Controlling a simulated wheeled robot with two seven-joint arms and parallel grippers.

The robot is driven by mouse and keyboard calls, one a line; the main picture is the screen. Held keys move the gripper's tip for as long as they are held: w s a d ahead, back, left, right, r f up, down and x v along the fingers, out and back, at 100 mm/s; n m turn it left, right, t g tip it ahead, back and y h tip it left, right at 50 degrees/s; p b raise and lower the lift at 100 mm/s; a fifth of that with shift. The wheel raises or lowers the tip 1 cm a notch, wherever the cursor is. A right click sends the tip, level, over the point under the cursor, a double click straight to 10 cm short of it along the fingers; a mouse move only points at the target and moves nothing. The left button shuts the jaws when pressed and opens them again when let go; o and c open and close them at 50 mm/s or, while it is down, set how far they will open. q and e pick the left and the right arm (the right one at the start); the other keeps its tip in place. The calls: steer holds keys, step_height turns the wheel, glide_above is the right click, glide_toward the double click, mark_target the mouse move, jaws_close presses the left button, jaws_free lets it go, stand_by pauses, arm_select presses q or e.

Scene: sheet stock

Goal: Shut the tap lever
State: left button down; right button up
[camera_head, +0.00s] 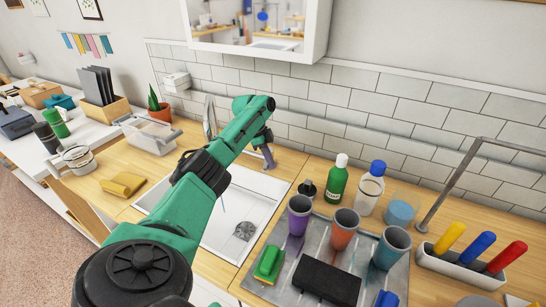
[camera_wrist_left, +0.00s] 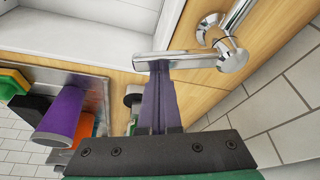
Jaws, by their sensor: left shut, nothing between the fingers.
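My left arm reaches across the white sink (camera_head: 264,187) to the tap. In the left wrist view the chrome tap lever (camera_wrist_left: 190,61) sticks out sideways from the tap body (camera_wrist_left: 232,54). My left gripper (camera_head: 269,160) is shut and empty; its purple fingers also show in the left wrist view (camera_wrist_left: 157,85). Their tips are at the lever's free end; I cannot tell if they touch it. In the head view the curved chrome spout (camera_head: 209,116) shows left of my arm, which hides much of the tap. My right gripper is not in view.
A green bottle (camera_head: 337,180), a clear bottle with a blue cap (camera_head: 371,187) and several cups stand right of the sink, some on a grey tray (camera_head: 271,237). A yellow sponge (camera_head: 122,184) lies left. The tiled wall (camera_head: 370,100) is close behind.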

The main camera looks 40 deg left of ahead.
arm_select(q)
steer(key=shift+s+a, duration=0.35)
steer(key=shift+a, duration=0.05)
steer(key=shift+s+a, duration=0.45)
steer(key=shift+a, duration=0.2)
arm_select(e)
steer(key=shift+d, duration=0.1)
arm_select(q)
steer(key=shift+d, duration=0.1)
steer(key=shift+w+d+r, duration=0.1)
steer(key=shift+w+d, duration=0.1)
steer(key=shift+d, duration=0.1)
steer(key=w+d+p, duration=0.1)
steer(key=d+p, duration=0.1)
steer(key=d, duration=0.1)
step_height(320, 180, up, 9)
steer(key=b, duration=0.3)
glide_above(265, 164)
steer(key=shift+s+r, duration=0.2)
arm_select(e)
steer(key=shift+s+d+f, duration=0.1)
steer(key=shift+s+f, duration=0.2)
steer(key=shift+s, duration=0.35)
